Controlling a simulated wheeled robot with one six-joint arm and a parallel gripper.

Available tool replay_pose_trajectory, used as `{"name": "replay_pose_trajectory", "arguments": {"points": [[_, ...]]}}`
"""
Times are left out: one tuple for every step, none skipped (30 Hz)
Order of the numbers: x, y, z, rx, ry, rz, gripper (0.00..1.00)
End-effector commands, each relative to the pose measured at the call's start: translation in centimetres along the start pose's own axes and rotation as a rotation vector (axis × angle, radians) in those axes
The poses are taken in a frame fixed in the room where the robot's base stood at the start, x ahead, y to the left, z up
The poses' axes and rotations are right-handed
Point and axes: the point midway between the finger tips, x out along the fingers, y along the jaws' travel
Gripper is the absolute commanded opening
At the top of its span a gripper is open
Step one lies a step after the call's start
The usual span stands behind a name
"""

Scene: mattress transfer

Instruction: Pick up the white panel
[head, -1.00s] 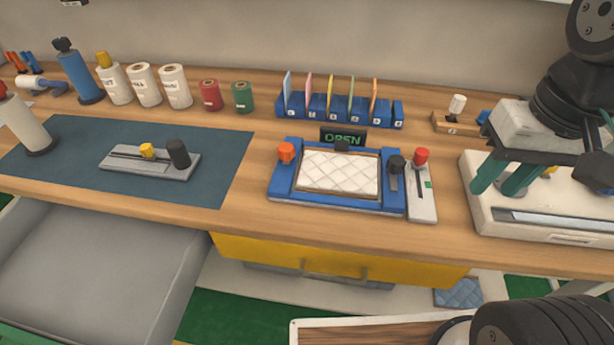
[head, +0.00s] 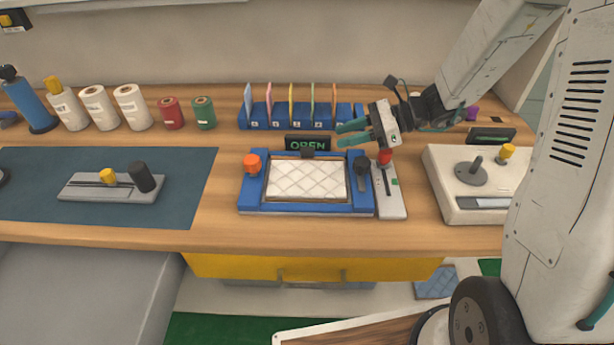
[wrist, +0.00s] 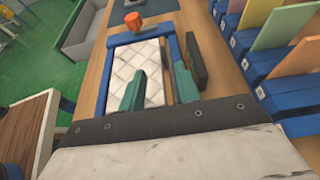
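The white panel (head: 305,180) has a quilted diamond pattern and lies flat in a blue frame (head: 248,198) on the wooden bench. In the wrist view, the panel (wrist: 124,67) shows beyond my fingers, and one finger covers part of it. My gripper (head: 341,135) is open, with its two teal fingers apart and nothing between them. It is above the bench, near the frame's back right corner. The fingers also show in the wrist view (wrist: 160,85). An orange knob (head: 252,162) stands on the frame's left side and a dark clamp (head: 361,171) on its right.
A sign reading OPEN (head: 307,143) stands behind the frame. A blue rack (head: 290,118) with coloured cards is farther back. A grey slider box with a red knob (head: 389,193) is right of the frame, and a white joystick box (head: 470,185) farther right. A dark mat (head: 190,190) lies left.

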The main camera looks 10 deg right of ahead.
Motion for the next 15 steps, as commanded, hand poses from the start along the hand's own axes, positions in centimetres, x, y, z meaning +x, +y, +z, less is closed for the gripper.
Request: {"name": "replay_pose_trajectory", "arguments": {"points": [[0.3,-0.2,-0.2,0.013,-0.005,-0.004,0.33],[0.6,-0.3,-0.3,0.018,-0.007,-0.007,0.33],[1.0,-0.3,-0.3,0.020,-0.008,-0.008,0.33],[1.4,-0.3,-0.3,0.020,-0.008,-0.007,0.33],[1.8,-0.3,-0.3,0.019,-0.008,-0.007,0.33],[2.2,-0.3,-0.3,0.019,-0.008,-0.007,0.33],[2.5,-0.3,-0.3,0.018,-0.008,-0.007,0.33],[2.9,-0.3,-0.3,0.018,-0.007,-0.006,0.33],[3.3,-0.3,-0.3,0.018,-0.006,-0.006,0.33],[3.7,-0.3,-0.4,0.019,-0.007,-0.007,0.33],[4.1,-0.3,-0.4,0.019,-0.007,-0.006,0.33],[4.8,-0.3,-0.4,0.018,-0.007,-0.004,0.33],[5.3,-0.3,-0.5,0.017,-0.007,-0.005,0.33],[5.8,-0.3,-0.5,0.017,-0.006,-0.004,0.33],[6.3,-0.3,-0.5,0.017,-0.006,-0.005,0.33]]}}
